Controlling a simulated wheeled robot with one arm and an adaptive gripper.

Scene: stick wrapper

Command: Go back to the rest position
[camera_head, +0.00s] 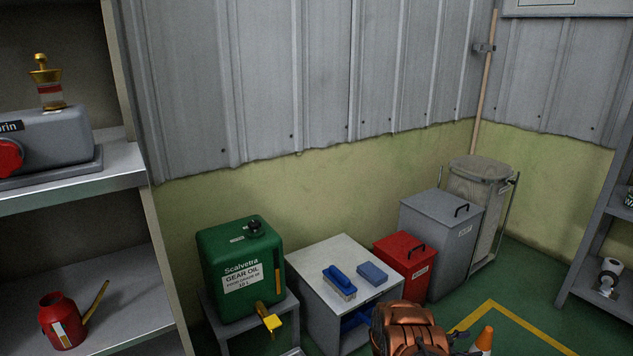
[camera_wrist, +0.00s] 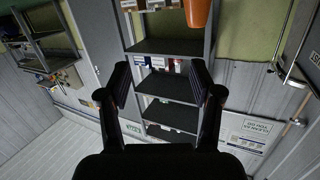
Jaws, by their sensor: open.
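My gripper (camera_wrist: 160,85) shows in the wrist view with its two dark fingers spread apart. It is open, and nothing is between the fingers but the view of a grey shelf unit (camera_wrist: 157,48) beyond. In the head view, a copper-coloured part of my arm shows at the bottom, right of centre; the fingers are not visible there.
A green gear oil can (camera_head: 240,270) sits on a stand. A grey cabinet (camera_head: 325,255) carries a blue brush (camera_head: 339,281) and blue block (camera_head: 372,273). Red bin (camera_head: 405,262) and grey bin (camera_head: 440,240) stand right of it. An orange cone (camera_head: 485,340) stands on the floor.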

